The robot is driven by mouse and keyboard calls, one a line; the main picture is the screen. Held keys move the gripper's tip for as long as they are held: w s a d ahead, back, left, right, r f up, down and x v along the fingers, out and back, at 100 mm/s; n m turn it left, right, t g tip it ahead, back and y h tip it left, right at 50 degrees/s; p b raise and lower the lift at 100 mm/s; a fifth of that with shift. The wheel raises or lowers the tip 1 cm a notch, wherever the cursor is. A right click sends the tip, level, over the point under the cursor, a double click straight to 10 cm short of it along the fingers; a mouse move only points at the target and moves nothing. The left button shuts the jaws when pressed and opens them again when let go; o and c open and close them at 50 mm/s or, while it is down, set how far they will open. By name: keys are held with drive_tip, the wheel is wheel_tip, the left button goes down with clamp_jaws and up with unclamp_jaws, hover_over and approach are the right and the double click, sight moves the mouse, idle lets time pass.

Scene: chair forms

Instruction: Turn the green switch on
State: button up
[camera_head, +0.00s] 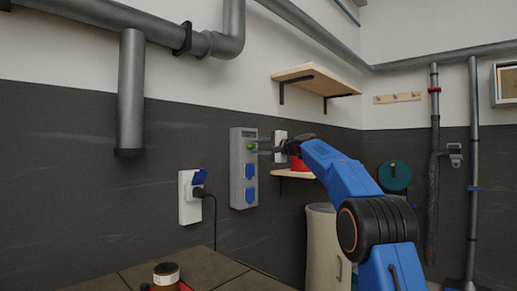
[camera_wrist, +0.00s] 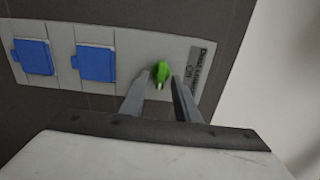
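The green switch (camera_head: 250,147) is a small knob near the top of a grey panel (camera_head: 236,170) on the dark wall. In the wrist view the green switch (camera_wrist: 161,73) stands out from the panel (camera_wrist: 125,45), beside a label whose small text I cannot read for sure. My gripper (camera_head: 262,146) is at the panel; in the wrist view its two fingers (camera_wrist: 162,90) are apart, with the switch between their tips. Contact with the switch is not visible.
Two blue socket covers (camera_head: 250,183) sit below the switch. A white socket box (camera_head: 190,197) with a plugged black cable is to the left. A wooden shelf (camera_head: 305,78) is above right, and a lower shelf (camera_head: 290,174) with a red object is behind my arm.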

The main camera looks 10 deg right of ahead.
drive_tip(key=shift+s, duration=0.1)
drive_tip(key=v, duration=1.7)
drive_tip(key=shift+d, duration=0.15)
drive_tip(key=s+a+f+n+g+h, duration=0.2)
drive_tip(key=s+a+f, duration=0.1)
drive_tip(key=s+f, duration=0.5)
drive_tip(key=s+a+f+n+g+h, duration=0.1)
drive_tip(key=s+a+f+g, duration=0.1)
drive_tip(key=s+a+f, duration=0.5)
drive_tip(key=s+f+n+g+h, duration=0.2)
drive_tip(key=s+f, duration=0.3)
drive_tip(key=s, duration=0.6)
drive_tip(key=s+d+f+n+g+h, duration=0.2)
drive_tip(key=s+f+n, duration=0.1)
drive_tip(key=s+f, duration=1.1)
drive_tip(key=s+d+f+n+g+h, duration=0.1)
drive_tip(key=s+d+f+n+h, duration=0.2)
drive_tip(key=s+f, duration=1.2)
drive_tip(key=s, duration=0.3)
drive_tip(key=shift+s+d+g+h, duration=0.3)
drive_tip(key=shift+s+g, duration=0.1)
